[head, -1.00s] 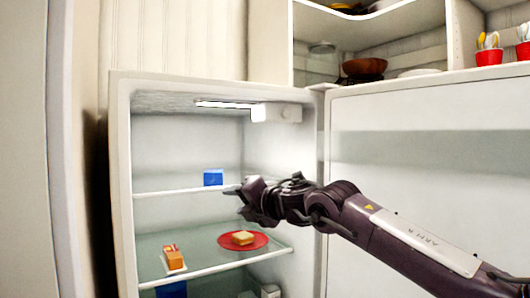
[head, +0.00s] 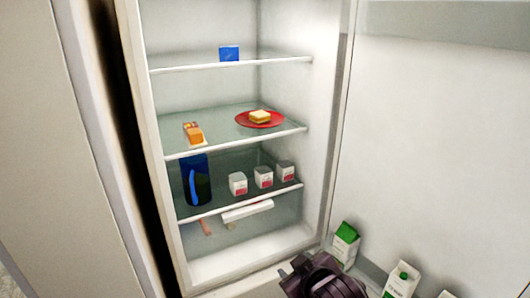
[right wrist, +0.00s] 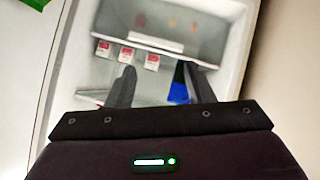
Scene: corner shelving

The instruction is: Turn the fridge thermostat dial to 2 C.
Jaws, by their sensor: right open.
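The open fridge (head: 169,155) stands in the middle of the head view, its inside lit and its shelves showing. The thermostat dial is in neither current view, as the fridge's top lies above the head picture. Part of my right arm, near the gripper, shows at the bottom of the head view, in front of the fridge's lower right corner. In the right wrist view my right gripper (right wrist: 160,68) is open and empty, its two dark fingers apart and pointing into the lower fridge. My left gripper is not in view.
The fridge shelves hold a blue box (head: 229,53), a red plate (head: 243,124) with food, an orange item (head: 194,135), a blue bottle (head: 187,180) and several small cartons (head: 238,184). The open door (head: 430,140) stands at the right, with a green-topped carton (head: 345,242) low on it.

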